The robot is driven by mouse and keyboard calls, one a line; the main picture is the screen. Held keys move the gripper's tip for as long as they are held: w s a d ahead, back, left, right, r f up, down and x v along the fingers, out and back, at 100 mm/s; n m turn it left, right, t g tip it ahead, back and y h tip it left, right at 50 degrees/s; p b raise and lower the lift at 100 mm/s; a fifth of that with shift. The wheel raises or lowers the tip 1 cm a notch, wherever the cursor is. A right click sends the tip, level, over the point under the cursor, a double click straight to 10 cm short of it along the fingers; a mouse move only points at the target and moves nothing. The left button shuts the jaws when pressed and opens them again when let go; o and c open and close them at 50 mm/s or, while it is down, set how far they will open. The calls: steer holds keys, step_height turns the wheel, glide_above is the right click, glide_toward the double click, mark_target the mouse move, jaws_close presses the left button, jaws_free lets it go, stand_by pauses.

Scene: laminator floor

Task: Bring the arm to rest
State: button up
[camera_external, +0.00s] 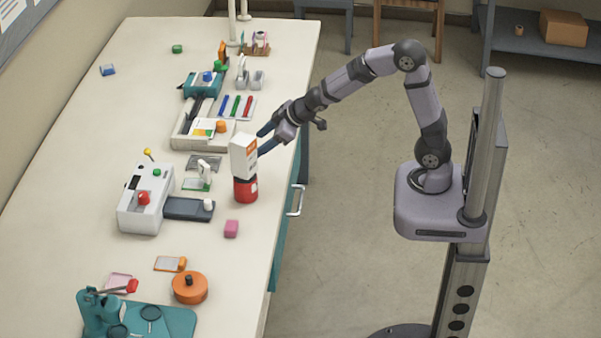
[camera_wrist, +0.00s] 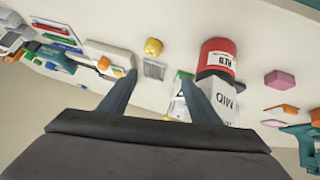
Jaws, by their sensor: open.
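My gripper (camera_external: 262,142) is open and empty, just to the right of a white box (camera_external: 243,158) with an orange label, near the table's right edge. The box stands on top of a red can (camera_external: 245,190). In the wrist view the red can (camera_wrist: 218,55) reads "RED" and the white box (camera_wrist: 218,98) reads "MID". There, my two fingers (camera_wrist: 159,75) are spread apart, and the right finger overlaps the box's left side. I cannot tell whether that finger touches the box. Nothing is held between the fingers.
A white machine (camera_external: 146,197) with a red knob stands left of the can. A pink block (camera_external: 231,229) and an orange round pot (camera_external: 190,288) lie nearer the front. A tray with pens (camera_external: 236,106) is farther back. Open floor (camera_external: 350,240) lies right of the table.

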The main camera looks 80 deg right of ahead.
steer(key=s+a+f+g+y+p, duration=0.1)
steer(key=s+a+g, duration=0.3)
steer(key=s, duration=0.9)
steer(key=s+a+f+g+y+p, duration=0.1)
steer(key=s+a+f+g, duration=0.2)
steer(key=s, duration=1.1)
steer(key=a+g, duration=0.1)
steer(key=a, duration=0.2)
steer(key=shift+s+f, duration=0.15)
steer(key=shift+f, duration=0.05)
